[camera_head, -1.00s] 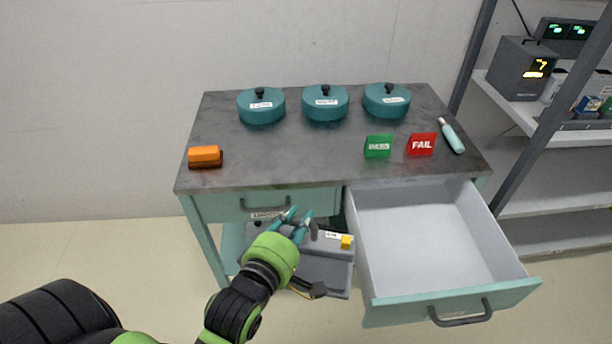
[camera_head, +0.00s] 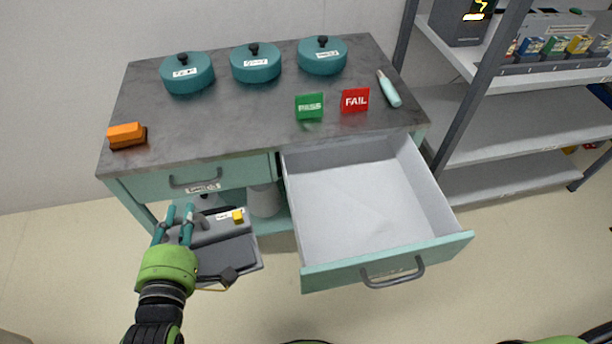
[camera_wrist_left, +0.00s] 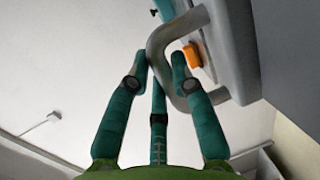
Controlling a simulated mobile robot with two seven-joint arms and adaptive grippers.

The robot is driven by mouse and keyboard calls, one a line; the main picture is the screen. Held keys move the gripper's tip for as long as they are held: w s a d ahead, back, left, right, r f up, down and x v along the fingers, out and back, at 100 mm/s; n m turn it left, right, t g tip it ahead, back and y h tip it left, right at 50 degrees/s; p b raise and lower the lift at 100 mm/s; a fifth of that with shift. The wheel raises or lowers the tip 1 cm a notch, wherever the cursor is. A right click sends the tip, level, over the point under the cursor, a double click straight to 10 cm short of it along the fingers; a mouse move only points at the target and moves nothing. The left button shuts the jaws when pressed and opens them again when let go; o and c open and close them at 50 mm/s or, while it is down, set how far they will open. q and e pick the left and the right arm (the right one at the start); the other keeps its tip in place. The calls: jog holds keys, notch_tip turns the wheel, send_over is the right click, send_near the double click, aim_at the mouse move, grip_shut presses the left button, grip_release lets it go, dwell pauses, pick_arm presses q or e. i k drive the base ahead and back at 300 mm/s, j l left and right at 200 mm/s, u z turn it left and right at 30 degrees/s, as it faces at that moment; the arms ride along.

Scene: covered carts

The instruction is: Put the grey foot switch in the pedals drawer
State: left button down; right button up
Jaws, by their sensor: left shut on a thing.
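The grey foot switch (camera_head: 215,230) has a dark pedal plate, a yellow button, a white label and a grey carrying handle. My left gripper (camera_head: 181,210) is shut on this handle and holds the switch in front of the cart's left half, below the shut drawer. In the left wrist view the handle (camera_wrist_left: 158,42) passes between the fingers (camera_wrist_left: 163,70). The cart's right drawer (camera_head: 372,205) is pulled out and empty; no label is readable on it. The switch is left of this drawer, apart from it. My right gripper is not in view.
The cart top (camera_head: 240,125) holds three teal lidded pots, an orange block (camera_head: 126,134), a green sign, a red FAIL sign and a teal-handled tool (camera_head: 389,90). The left drawer (camera_head: 150,184) is shut. A shelf rack (camera_head: 510,110) stands at right. Floor in front is clear.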

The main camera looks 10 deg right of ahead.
aim_at(361, 189)
jog(key=i+l+u, duration=0.1)
jog(key=l, duration=0.55)
jog(key=i+l, duration=0.15)
jog(key=l, duration=0.5)
jog(key=i+l+u, duration=0.15)
jog(key=l, duration=0.5)
jog(key=l+u, duration=0.1)
jog(key=l, duration=0.55)
jog(key=i, duration=0.05)
